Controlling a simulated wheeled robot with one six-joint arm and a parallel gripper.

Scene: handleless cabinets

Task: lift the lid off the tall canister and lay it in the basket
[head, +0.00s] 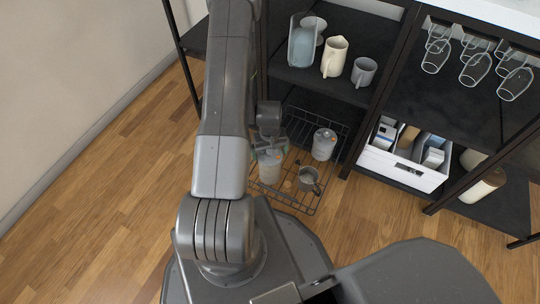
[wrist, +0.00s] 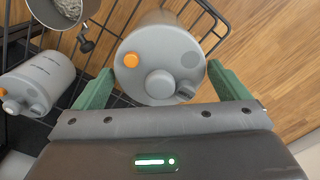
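A grey canister (head: 270,168) stands upright in a wire pull-out rack (head: 316,206). In the wrist view this canister (wrist: 150,35) has a round knob (wrist: 159,83) and an orange button on its top. A second grey canister (head: 323,145) stands to its right; it also shows at the left of the wrist view (wrist: 38,80). I cannot tell which is taller. My gripper (head: 270,144) is above the first canister, its green fingers (wrist: 162,76) spread wide on both sides of the top, with no clear contact. The wire rack is the only basket-like thing besides a white bin.
A grey metal mug (head: 308,180) stands in the rack near the canisters. The white bin (head: 400,168) holds boxes on the right shelf. Pitchers and a mug (head: 364,72) stand on the upper shelf. Dark cabinet posts flank the rack. The wooden floor at left is clear.

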